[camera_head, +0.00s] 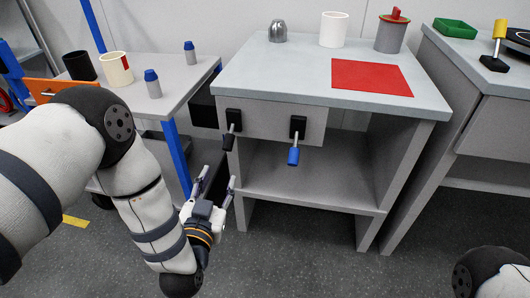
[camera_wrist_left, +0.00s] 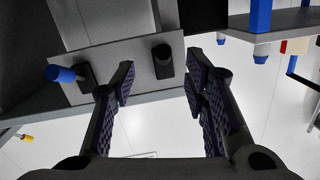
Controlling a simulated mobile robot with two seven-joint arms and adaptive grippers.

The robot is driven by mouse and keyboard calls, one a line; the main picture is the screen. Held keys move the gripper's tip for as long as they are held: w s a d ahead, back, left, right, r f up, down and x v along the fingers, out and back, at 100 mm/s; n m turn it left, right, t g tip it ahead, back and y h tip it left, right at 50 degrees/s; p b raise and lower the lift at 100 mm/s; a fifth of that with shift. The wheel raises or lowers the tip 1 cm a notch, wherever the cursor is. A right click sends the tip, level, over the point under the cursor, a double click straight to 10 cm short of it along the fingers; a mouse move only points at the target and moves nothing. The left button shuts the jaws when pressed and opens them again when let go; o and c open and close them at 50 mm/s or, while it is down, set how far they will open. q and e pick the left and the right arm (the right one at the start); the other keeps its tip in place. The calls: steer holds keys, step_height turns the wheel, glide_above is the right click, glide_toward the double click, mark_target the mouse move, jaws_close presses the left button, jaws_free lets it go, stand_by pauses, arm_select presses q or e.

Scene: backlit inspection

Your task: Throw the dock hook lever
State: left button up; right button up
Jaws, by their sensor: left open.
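Two levers are mounted on the front panel of the grey table. One has a black handle (camera_head: 229,141) at the panel's left, and one has a blue handle (camera_head: 293,156) at its right; both handles hang downward. A third lever with a yellow handle (camera_head: 500,28) stands on the right bench. No label shows which is the dock hook lever. My left gripper (camera_head: 217,178) is open and empty, below the black lever and apart from it. In the left wrist view the black lever (camera_wrist_left: 162,60) lies between the open fingers, farther off, with the blue one (camera_wrist_left: 62,74) to the left.
The grey table (camera_head: 255,84) carries a metal dome (camera_head: 278,31), a white cup (camera_head: 333,30), a grey canister (camera_head: 390,36) and a red mat (camera_head: 371,77). Its open shelf (camera_head: 310,180) is empty. A left table holds cups and blue-capped bottles (camera_head: 152,84). A green tray (camera_head: 455,28) sits right.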

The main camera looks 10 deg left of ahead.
mark_target(227, 146)
arm_select(q)
steer(key=shift+t, duration=0.5)
steer(key=w+b, duration=0.1)
steer(key=w, duration=0.3)
steer(key=w+r+b, duration=0.1)
steer(key=w, duration=0.3)
steer(key=w+b, duration=0.1)
steer(key=w, duration=0.3)
steer(key=shift+w+a+r, duration=0.25)
steer(key=shift+w+a, duration=0.05)
steer(key=shift+a, duration=0.1)
steer(key=shift+w+r, duration=0.1)
steer(key=shift+w, duration=0.2)
steer(key=shift+c, duration=0.2)
jaws_close()
